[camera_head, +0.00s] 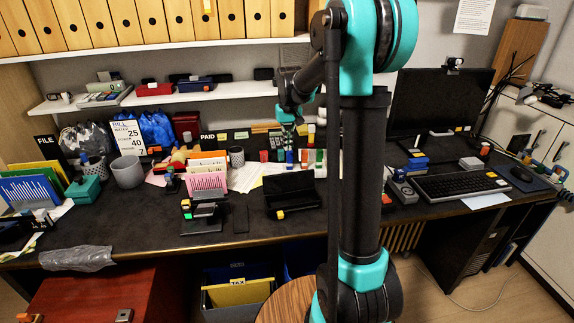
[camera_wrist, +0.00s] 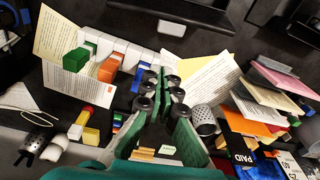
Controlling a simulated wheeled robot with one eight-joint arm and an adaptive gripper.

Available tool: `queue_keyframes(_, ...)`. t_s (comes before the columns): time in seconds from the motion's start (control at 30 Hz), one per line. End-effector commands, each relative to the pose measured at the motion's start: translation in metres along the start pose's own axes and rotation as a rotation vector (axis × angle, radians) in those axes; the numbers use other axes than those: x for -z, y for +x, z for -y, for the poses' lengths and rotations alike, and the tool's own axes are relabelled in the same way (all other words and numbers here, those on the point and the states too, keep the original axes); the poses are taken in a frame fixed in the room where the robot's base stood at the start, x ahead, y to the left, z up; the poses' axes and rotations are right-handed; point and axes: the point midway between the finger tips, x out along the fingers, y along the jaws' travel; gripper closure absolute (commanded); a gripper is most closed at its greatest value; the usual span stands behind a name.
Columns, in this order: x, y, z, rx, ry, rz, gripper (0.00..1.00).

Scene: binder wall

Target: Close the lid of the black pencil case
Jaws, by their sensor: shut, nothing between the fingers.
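The black pencil case (camera_head: 291,205) lies on the dark desk in the middle of the head view, with a yellow piece at its front edge. Its lid stands raised at the back, so the case is open. My gripper (camera_head: 290,148) hangs behind and above the case, apart from it, over the desk's rear clutter. In the wrist view my gripper (camera_wrist: 162,82) is shut and empty, with its black-jointed fingers together. A dark shape at the top of the wrist view may be the case; I cannot tell surely.
Colored blocks and papers crowd the desk behind the case. A card stand (camera_head: 207,178) and a dark stapler-like device (camera_head: 203,215) stand left. A phone-like device (camera_head: 402,190) and keyboard (camera_head: 460,186) lie right. A shelf (camera_head: 200,95) runs above. My arm hides part of the desk.

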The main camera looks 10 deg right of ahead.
Motion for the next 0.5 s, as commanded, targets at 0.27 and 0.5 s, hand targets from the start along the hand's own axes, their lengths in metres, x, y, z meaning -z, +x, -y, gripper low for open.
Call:
queue_keyframes(0.27,0.02,0.006,0.002,0.0,-0.005,0.021,1.0)
queue_keyframes(0.5,0.019,0.043,0.002,0.0,-0.005,0.02,1.0)
